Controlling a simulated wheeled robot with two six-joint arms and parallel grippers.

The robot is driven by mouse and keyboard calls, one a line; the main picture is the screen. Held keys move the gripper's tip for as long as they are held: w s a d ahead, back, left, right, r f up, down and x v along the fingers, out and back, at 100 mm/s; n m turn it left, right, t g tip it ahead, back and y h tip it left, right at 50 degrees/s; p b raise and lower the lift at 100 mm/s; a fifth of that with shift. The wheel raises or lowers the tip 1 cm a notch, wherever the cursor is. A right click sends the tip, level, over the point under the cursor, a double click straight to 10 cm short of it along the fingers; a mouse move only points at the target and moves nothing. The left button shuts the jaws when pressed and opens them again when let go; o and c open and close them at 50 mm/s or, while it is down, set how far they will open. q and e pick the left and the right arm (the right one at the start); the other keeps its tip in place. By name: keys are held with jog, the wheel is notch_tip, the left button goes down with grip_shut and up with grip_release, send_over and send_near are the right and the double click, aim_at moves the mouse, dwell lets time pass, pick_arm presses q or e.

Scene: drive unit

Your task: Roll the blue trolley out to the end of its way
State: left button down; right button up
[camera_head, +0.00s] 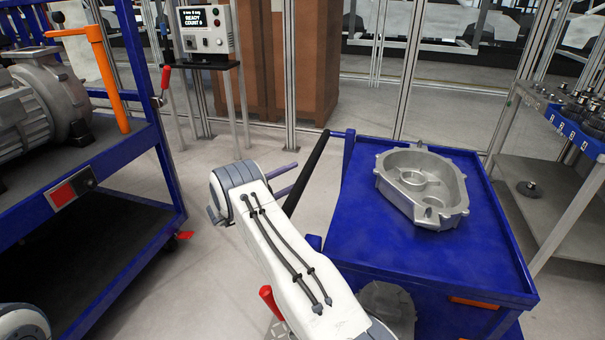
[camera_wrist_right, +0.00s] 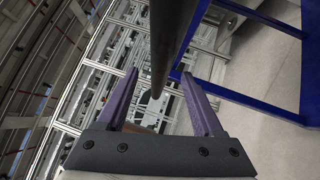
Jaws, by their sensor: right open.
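The blue trolley (camera_head: 345,215) stands at the right with a grey metal housing (camera_head: 423,185) on its flat top. Its black push handle (camera_head: 307,172) slants at the trolley's left side. My right gripper (camera_head: 290,180) is open at this handle, its purple fingers pointing toward it. In the right wrist view, the dark handle bar (camera_wrist_right: 170,45) runs down between the two open fingers of my right gripper (camera_wrist_right: 160,78); the fingers are apart and not closed on it. Part of the trolley's blue frame (camera_wrist_right: 262,105) shows at the right there. My left gripper is not in view.
A blue stand (camera_head: 95,150) with a grey motor (camera_head: 40,105) and an orange upright bar (camera_head: 108,75) is at the left. A display box (camera_head: 207,30) stands behind. A grey shelf rack (camera_head: 560,180) stands close on the trolley's right. Floor is clear between stand and trolley.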

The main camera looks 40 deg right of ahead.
jog(key=v, duration=0.5)
jog(key=shift+w+a+f, duration=0.1)
jog(key=shift+w+a, duration=0.05)
jog(key=shift+a, duration=0.25)
